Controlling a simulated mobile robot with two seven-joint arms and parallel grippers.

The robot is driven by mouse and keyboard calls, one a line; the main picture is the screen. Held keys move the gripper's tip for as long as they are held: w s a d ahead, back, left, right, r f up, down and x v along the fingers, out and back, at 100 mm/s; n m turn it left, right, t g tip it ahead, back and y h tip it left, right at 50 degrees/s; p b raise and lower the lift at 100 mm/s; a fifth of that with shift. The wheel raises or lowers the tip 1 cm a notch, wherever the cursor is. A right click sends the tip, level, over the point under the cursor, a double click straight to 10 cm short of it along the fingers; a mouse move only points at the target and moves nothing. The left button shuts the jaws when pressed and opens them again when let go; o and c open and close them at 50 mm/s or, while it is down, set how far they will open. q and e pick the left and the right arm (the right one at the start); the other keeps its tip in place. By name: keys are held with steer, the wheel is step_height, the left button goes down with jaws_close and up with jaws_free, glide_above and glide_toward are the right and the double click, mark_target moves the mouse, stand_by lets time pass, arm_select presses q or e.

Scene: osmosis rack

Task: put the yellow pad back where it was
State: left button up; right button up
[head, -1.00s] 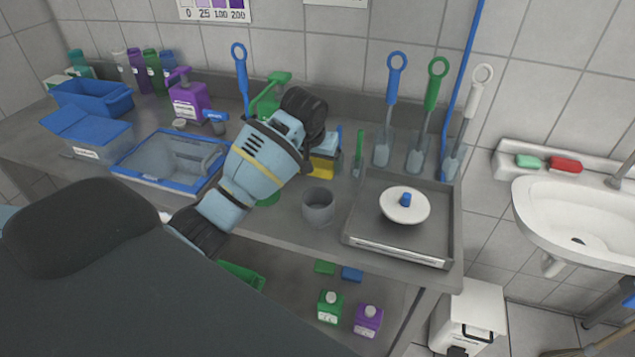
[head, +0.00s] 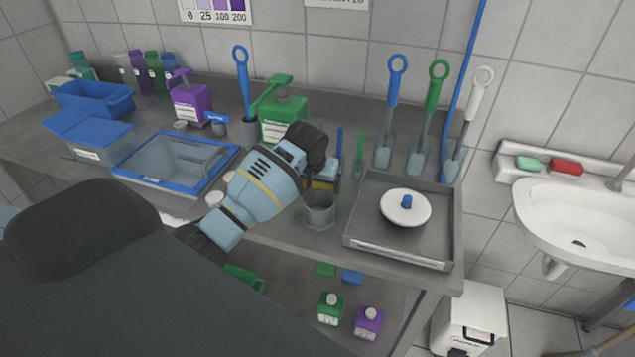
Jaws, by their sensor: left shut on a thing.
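My left gripper (head: 318,168) reaches in over the middle of the counter and is shut on the yellow pad (head: 324,186). Only a small part of the pad shows, yellow with blue above it, below the dark fingers. The rest is hidden by the gripper. The pad is just behind the rim of an open grey cup (head: 319,213); I cannot tell whether it touches the counter or the cup. My right gripper is not in view.
A grey tray (head: 355,240) with a white lid-like disc (head: 405,208) stands right of the cup. A green pump bottle (head: 283,120) is behind the gripper. Upright blue (head: 338,155) and green (head: 360,150) handles stand close behind. A blue-rimmed basin (head: 125,170) lies left.

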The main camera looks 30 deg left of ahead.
arm_select(q)
steer(key=shift+f, duration=0.1)
steer(key=o, duration=0.7)
steer(key=shift+r, duration=0.4)
steer(key=v, duration=1.1)
steer(key=shift+s+d+r, duration=0.1)
steer(key=shift+s+r, duration=0.1)
steer(key=shift+s, duration=0.1)
